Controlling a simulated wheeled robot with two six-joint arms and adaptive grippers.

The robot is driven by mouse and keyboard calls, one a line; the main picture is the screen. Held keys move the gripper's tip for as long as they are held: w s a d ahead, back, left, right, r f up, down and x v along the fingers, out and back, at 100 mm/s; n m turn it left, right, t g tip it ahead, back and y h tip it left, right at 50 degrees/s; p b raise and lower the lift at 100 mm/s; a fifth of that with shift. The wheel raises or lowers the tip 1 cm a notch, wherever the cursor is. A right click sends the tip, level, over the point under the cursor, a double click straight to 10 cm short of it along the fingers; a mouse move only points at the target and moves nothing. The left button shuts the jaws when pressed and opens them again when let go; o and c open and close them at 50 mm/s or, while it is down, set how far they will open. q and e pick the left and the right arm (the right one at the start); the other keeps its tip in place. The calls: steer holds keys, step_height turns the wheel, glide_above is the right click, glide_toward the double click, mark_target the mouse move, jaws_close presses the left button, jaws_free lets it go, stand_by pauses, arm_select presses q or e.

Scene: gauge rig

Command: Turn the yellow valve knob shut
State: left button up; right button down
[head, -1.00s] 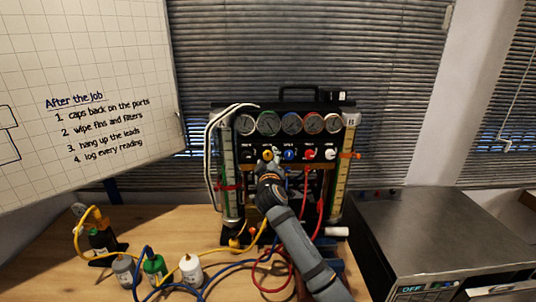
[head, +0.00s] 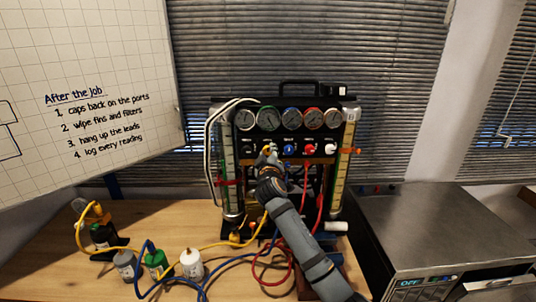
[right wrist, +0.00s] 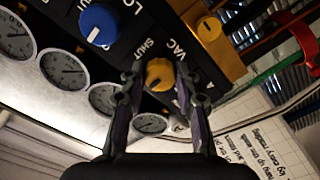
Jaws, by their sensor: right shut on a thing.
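The yellow valve knob (right wrist: 159,73) sits on the black front panel of the gauge rig, beside the labels "VAC" and "SHUT". In the right wrist view it lies between the two fingers of my right gripper (right wrist: 160,84), which is shut on it. A dark mark shows on the knob's face. In the head view my right gripper (head: 269,154) reaches up to the panel below the gauges and hides most of the knob. My left gripper is not in view.
A blue knob (head: 289,148), a red knob (head: 309,149) and a white knob (head: 330,149) sit to the right in the same row. Several gauges are above. A steel unit (head: 440,225) stands at right.

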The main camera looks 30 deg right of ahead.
steer(key=shift+f+m+b, duration=0.2)
steer(key=shift+m+b, duration=0.2)
steer(key=shift+b, duration=0.1)
steer(key=m+b, duration=1.4)
steer(key=b, duration=0.1)
steer(key=shift+f, duration=0.1)
steer(key=shift+r+m+b, duration=0.2)
steer(key=shift+m+b, duration=1.3)
steer(key=shift+b, duration=0.2)
steer(key=c, duration=1)
jaws_free()
